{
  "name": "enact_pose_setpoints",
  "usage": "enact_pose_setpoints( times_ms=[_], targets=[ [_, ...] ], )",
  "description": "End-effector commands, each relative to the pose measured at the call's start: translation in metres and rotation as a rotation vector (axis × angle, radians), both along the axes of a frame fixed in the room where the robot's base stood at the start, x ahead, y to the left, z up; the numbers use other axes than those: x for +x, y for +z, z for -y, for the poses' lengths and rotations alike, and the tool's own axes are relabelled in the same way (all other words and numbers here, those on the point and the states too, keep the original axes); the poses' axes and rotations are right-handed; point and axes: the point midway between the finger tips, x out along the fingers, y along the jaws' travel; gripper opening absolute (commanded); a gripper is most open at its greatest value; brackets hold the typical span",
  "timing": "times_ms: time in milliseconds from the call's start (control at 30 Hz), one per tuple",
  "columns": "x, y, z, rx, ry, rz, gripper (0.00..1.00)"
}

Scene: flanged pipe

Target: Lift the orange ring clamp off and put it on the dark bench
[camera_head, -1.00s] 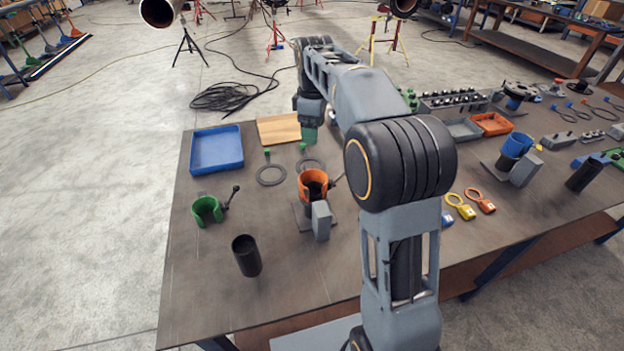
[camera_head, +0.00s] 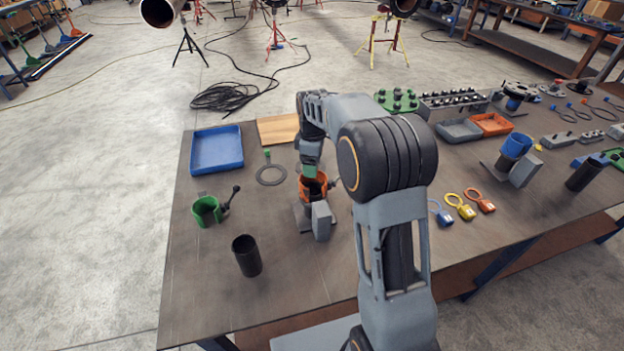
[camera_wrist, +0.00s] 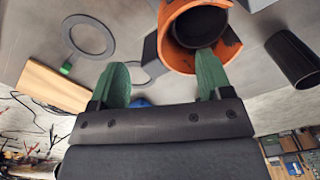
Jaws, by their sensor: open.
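The orange ring clamp (camera_head: 312,192) sits around a short dark pipe on a stand with a grey block (camera_head: 321,220), on the dark bench (camera_head: 285,285). In the wrist view the orange ring clamp (camera_wrist: 175,52) is at the top, with the dark pipe (camera_wrist: 198,24) inside it. My gripper (camera_head: 311,172) is right above the clamp in the head view, its tips partly merging with the clamp. In the wrist view my gripper (camera_wrist: 162,64) has its green fingers wide apart and empty. The right finger overlaps the clamp's rim; the left finger is beside it. I cannot tell if they touch.
A green clamp (camera_head: 207,211) with a lever and a black tube (camera_head: 246,256) stand left of the stand. A blue tray (camera_head: 217,150), a wooden board (camera_head: 278,130) and a flat ring (camera_head: 271,175) lie behind. Bare bench lies at the front.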

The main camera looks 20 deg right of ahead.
Motion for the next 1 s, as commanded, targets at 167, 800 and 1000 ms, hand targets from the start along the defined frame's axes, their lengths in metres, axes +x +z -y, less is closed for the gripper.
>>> enact_pose_setpoints(
  times_ms=[167, 800, 1000],
  targets=[
    [0.000, -0.017, 0.000, 0.000, 0.000, 0.000, 0.72],
    [0.000, -0.020, 0.000, 0.000, 0.000, 0.001, 0.40],
    [0.000, -0.020, 0.000, 0.001, -0.001, 0.000, 0.21]
  ],
)
